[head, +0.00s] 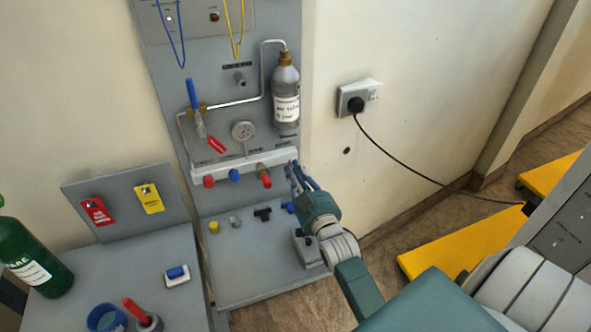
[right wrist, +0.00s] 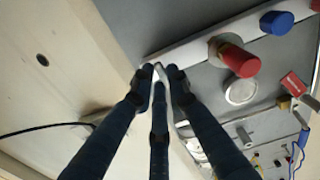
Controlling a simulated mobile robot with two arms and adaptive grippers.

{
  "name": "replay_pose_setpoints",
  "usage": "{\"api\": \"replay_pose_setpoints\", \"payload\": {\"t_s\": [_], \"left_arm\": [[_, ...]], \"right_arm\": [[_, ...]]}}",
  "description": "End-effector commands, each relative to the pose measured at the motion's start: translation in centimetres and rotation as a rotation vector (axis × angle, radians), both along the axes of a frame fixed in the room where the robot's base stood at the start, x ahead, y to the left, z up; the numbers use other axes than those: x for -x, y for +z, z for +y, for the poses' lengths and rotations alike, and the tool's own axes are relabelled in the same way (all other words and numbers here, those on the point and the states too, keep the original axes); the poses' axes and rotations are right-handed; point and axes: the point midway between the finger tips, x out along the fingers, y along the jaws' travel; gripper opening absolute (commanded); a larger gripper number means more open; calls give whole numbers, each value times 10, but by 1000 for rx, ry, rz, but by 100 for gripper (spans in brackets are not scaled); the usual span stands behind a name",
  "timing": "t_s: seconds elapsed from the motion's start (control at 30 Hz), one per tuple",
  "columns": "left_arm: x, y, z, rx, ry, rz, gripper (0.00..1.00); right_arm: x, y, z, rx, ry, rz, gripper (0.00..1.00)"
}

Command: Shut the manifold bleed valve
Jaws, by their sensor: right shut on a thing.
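The white manifold (head: 222,172) runs across the grey panel, with red and blue caps along its front. My right gripper (head: 292,170) is at the manifold's right end. In the right wrist view its fingertips (right wrist: 160,76) are shut on a small pale metal piece at the end of the manifold bar (right wrist: 190,47), which looks like the manifold bleed valve. The fingers hide most of that piece, so I cannot tell whether it is turned open or shut. My left gripper is not in view.
A grey cylinder (head: 286,98) hangs above the manifold's right end. A gauge (head: 243,131) and a blue-handled lever (head: 191,95) are on the panel. A wall socket (head: 358,98) with a black cable is to the right. A green bottle (head: 28,253) stands at lower left.

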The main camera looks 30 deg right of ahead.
Motion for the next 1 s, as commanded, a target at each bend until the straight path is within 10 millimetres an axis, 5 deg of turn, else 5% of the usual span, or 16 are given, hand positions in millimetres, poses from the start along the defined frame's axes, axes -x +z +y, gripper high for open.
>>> {"api": "replay_pose_setpoints", "payload": {"t_s": [0.67,0.7,0.8,1.0], "left_arm": [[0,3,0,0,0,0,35],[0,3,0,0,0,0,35],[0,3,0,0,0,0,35],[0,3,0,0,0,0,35]], "right_arm": [[0,-2,1,-69,0,-13,0],[0,-2,1,-69,0,-13,17],[0,-2,1,-68,0,-13,34],[0,-1,1,-67,0,-14,34]]}}
